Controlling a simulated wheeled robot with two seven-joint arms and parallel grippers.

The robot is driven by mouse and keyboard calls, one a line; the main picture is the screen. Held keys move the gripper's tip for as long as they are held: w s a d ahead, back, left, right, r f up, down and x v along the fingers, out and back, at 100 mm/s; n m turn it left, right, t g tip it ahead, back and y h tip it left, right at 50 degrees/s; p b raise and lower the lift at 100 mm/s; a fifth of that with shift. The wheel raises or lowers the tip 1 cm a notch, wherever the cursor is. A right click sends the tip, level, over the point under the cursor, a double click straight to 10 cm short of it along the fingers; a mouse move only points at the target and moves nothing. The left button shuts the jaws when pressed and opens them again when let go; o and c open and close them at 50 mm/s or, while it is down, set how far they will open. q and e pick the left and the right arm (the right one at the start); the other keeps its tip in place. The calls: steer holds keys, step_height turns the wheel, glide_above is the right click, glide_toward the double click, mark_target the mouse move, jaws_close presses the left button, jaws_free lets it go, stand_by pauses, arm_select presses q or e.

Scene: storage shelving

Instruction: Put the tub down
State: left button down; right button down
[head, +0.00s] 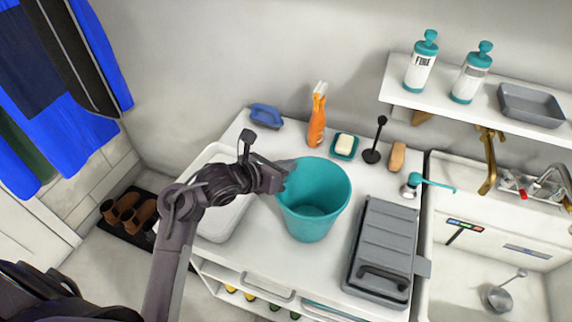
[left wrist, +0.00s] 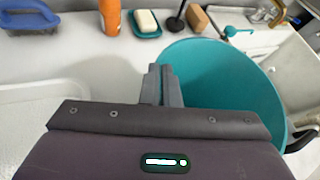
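The tub (head: 311,215) is a teal, round, open bucket, upright over the middle of the white counter. I cannot tell whether its base touches the counter. My left gripper (head: 285,174) is at the tub's left rim. In the left wrist view, the two fingers (left wrist: 163,85) are close together at the near left edge of the tub (left wrist: 225,85), and look shut on its wall. The inside of the tub looks empty. My right gripper is not in view.
A white basin (head: 217,228) lies left of the tub, and a grey lidded case (head: 383,245) right of it. Behind stand an orange bottle (head: 317,118), a soap dish (head: 344,147) and a black stand (head: 372,156). A sink (head: 480,265) is at the right.

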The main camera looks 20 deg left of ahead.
arm_select(q)
steer(key=shift+f, duration=0.2)
steer(key=c, duration=1.7)
jaws_free()
steer(key=shift+r, duration=0.1)
steer(key=shift+r, duration=0.25)
steer(key=v, duration=1.2)
steer(key=shift+b, duration=0.35)
steer(key=shift+f, duration=0.1)
